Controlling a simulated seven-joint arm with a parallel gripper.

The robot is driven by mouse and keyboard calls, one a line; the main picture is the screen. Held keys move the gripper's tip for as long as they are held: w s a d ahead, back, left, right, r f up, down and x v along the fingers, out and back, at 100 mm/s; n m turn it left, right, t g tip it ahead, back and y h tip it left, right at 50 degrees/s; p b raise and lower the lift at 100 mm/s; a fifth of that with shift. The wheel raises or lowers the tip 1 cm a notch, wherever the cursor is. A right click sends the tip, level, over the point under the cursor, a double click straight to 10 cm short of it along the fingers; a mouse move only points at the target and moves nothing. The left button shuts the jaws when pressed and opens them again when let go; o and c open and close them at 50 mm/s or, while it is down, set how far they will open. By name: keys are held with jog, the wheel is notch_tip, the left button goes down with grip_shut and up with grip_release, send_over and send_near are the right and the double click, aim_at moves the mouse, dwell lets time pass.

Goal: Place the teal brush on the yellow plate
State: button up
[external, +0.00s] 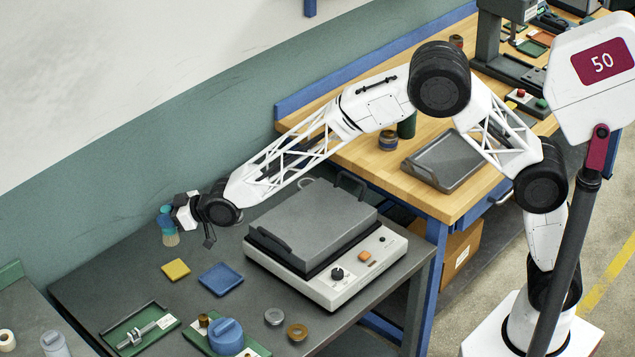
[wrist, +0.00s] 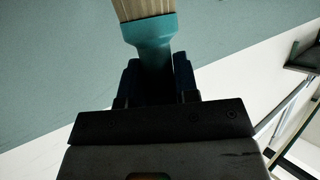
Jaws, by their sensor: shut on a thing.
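The teal brush (external: 168,232) is held in my gripper (external: 172,214) with its pale bristles pointing down, above the back left part of the dark bench. In the wrist view the brush's teal ferrule (wrist: 150,30) and bristles show beyond the fingers of my gripper (wrist: 158,80), which is shut on the brush. The yellow plate (external: 176,270) is a small flat square lying on the bench, below the brush in the picture and a little to its right. The brush is apart from it. The plate does not show in the wrist view.
A blue plate (external: 220,279) lies right of the yellow plate. A grey machine with a lid (external: 312,230) stands further right. Green trays (external: 140,329) with parts, a blue round object (external: 227,337) and two rings (external: 297,332) are near the front. A teal wall rises behind the bench.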

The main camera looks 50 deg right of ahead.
aim_at(169, 234)
jog(key=shift+w, duration=0.15)
jog(key=shift+f, duration=3.1)
jog(key=shift+f, duration=1.85)
jog(key=shift+f, duration=0.1)
jog(key=o, duration=0.9)
jog(key=shift+v, duration=6)
